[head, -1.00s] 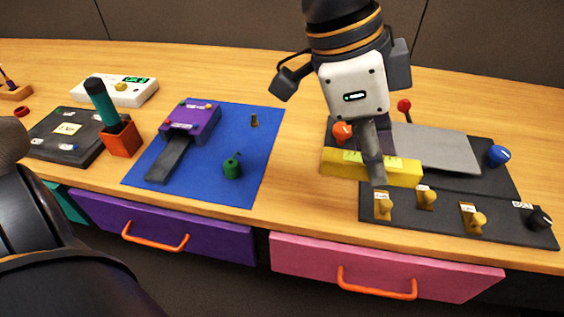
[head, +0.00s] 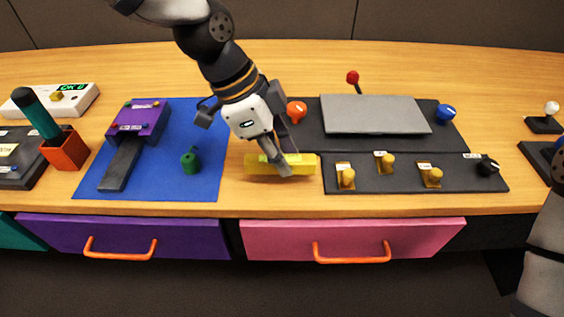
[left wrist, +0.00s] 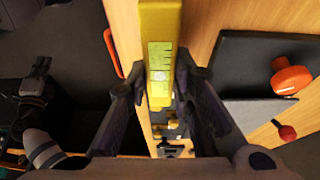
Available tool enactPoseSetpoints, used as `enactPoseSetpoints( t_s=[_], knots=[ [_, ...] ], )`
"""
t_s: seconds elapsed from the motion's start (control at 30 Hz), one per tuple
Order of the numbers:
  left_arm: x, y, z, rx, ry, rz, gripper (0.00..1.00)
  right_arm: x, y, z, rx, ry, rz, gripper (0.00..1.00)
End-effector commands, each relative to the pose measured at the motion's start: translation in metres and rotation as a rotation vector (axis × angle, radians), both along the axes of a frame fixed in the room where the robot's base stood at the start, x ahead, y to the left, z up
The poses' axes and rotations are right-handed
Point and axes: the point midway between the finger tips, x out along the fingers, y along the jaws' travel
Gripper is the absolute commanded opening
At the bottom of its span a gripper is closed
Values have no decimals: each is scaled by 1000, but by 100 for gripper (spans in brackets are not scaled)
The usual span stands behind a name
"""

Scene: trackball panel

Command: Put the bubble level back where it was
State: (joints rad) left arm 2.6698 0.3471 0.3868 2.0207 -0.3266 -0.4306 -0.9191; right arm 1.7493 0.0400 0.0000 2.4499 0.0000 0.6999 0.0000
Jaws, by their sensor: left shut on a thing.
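The yellow bubble level (head: 258,169) with a pale green vial strip lies lengthwise left to right over bare wood, between the blue mat (head: 150,188) and the dark front panel with yellow knobs (head: 410,186). My left gripper (head: 279,163) is shut on it, near its middle, from above. In the left wrist view the level (left wrist: 160,25) runs up between the two fingers (left wrist: 156,88), with its green vial (left wrist: 161,62) showing. I cannot tell whether the level touches the table.
A grey plate (head: 372,114) sits on the rear dark panel, with an orange knob (head: 296,112) and a red ball lever (head: 352,77) beside it. A green piece (head: 190,160) stands on the mat. Purple (head: 190,237) and pink (head: 290,238) drawers are below the edge.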

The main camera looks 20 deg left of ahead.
Motion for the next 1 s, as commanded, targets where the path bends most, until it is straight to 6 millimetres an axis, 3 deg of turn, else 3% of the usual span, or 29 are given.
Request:
enactPoseSetpoints(
  t_s=[0.23,0.6,0.63,0.7,1.0],
  knots=[
    [7,3,-38,2,0,-1,0,-8,0,-7,0,28,0,0],
    [8,3,-41,0,-7,0,0,-7,0,-7,0,25,0,0],
    [8,3,-41,0,-8,1,28,-7,0,-7,0,25,0,0],
    [8,3,-41,0,-8,1,41,-7,0,-7,0,25,0,0],
    [8,3,-38,0,-8,0,41,-7,0,-6,0,24,0,0]
  ],
)
